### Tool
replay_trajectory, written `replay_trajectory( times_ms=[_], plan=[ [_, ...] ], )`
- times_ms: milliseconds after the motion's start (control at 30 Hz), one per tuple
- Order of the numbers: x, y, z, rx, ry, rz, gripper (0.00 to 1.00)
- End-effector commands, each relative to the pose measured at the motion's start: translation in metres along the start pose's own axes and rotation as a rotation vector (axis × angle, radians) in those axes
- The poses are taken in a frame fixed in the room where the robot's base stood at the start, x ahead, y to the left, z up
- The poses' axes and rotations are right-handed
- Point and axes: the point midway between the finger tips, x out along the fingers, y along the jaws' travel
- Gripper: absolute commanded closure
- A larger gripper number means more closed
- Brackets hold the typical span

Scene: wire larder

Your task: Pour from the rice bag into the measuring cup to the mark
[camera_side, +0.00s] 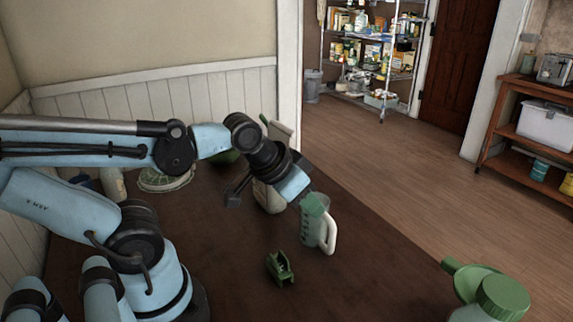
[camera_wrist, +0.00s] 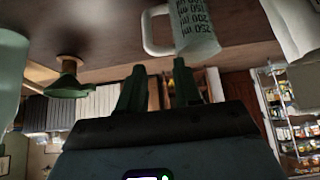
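The measuring cup (camera_side: 322,232) stands on the dark table with its white handle to the right. In the wrist view the cup (camera_wrist: 195,35) appears inverted, with black ml marks; its fill level cannot be told. My gripper (camera_side: 312,203) is at the cup's upper part in the side view, though contact cannot be told. In the wrist view the two green fingers of my gripper (camera_wrist: 160,78) are apart with nothing between them. A tall cream package (camera_side: 268,197), perhaps the rice bag, stands behind my gripper and is partly hidden; no label is readable.
A small green clip-like object (camera_side: 280,269) lies in front of the cup. A green-lidded container (camera_side: 502,297) is at the lower right. A green funnel-shaped thing (camera_wrist: 68,84) shows in the wrist view. Bare table lies right of the cup (camera_side: 365,265).

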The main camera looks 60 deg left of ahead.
Motion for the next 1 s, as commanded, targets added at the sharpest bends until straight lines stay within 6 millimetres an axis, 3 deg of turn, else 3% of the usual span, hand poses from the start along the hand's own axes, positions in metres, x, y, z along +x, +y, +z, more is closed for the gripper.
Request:
replay_trajectory(
  times_ms=[367, 667, 1000],
  plan=[
    [-0.002, -0.009, -0.006, 0.063, -0.026, -0.016, 0.66],
    [-0.015, -0.07, -0.034, 0.505, -0.231, -0.034, 0.66],
    [-0.032, -0.153, -0.05, 1.031, -0.45, 0.155, 0.66]
  ],
)
